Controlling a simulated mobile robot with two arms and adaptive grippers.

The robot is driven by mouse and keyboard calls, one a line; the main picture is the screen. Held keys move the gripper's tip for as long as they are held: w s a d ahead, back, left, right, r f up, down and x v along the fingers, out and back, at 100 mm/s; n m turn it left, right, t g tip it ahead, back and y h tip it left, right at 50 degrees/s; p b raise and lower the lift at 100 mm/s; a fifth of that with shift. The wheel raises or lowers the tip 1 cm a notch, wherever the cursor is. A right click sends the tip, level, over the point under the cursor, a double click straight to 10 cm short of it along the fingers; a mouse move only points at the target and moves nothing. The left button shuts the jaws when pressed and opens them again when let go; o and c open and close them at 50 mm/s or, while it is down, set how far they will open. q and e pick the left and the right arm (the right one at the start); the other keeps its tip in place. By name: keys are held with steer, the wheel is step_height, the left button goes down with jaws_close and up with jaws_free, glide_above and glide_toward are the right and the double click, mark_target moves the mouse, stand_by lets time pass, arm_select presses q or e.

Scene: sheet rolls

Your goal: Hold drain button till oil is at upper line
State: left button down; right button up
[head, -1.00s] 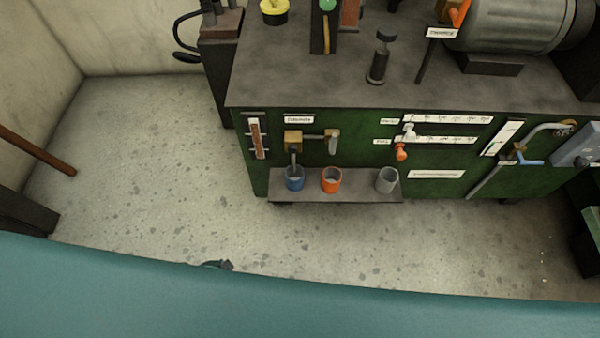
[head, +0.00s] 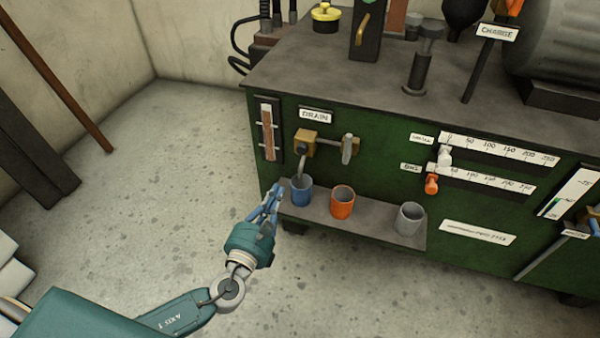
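On the green cabinet's front, a DRAIN label (head: 315,116) sits above a brass tap (head: 305,140) with a pale lever (head: 347,149) at its right. I cannot make out a separate drain button. Left of the tap is an upright sight gauge (head: 268,132) with a reddish-brown column; its marker lines are too small to read. The tap's spout points down to a blue cup (head: 301,191) on the shelf. My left gripper (head: 276,190) is just left of the blue cup, by the shelf's left end; I cannot tell its finger gap or any contact. My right gripper is out of view.
An orange cup (head: 342,202) and a grey cup (head: 409,219) stand on the shelf (head: 375,222) to the right. White and orange sliders (head: 432,184) sit on scales further right.

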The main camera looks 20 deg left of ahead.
mark_target(298, 150)
arm_select(q)
steer(key=shift+d+r, duration=0.1)
steer(key=shift+r, duration=0.05)
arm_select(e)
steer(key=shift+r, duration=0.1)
